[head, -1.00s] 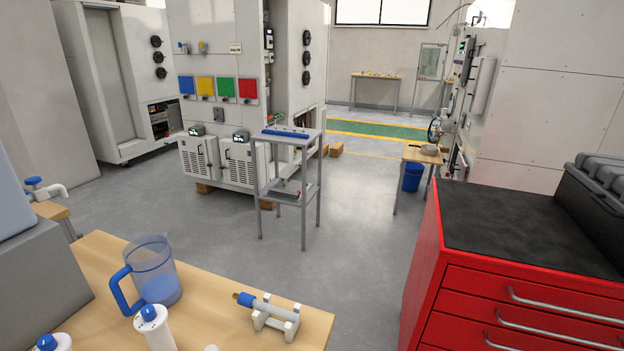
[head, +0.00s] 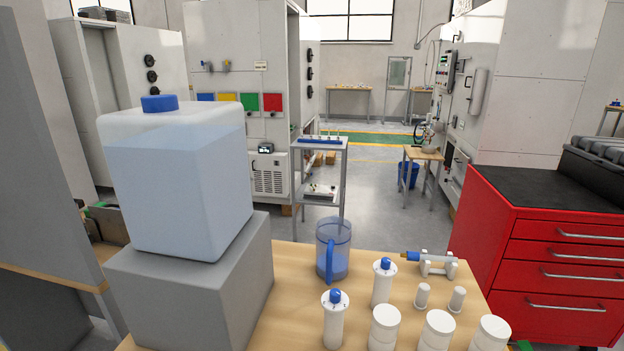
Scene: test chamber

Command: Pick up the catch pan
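I cannot make out a catch pan for certain in the head view. A small grey, shallow object (head: 429,150) lies on a little wooden table (head: 418,156) at the right of the aisle, too small to identify. A flat item (head: 320,190) lies on the lower shelf of the grey cart (head: 344,180); I cannot tell what it is. Neither of my grippers is in view.
A wooden bench (head: 285,285) in front bears a large water container (head: 180,190) on a grey block (head: 200,285), a blue-handled jug (head: 334,245) and several white bottles and jars. A red tool cabinet (head: 490,240) stands at right. Grey floor (head: 385,215) lies clear beyond the bench.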

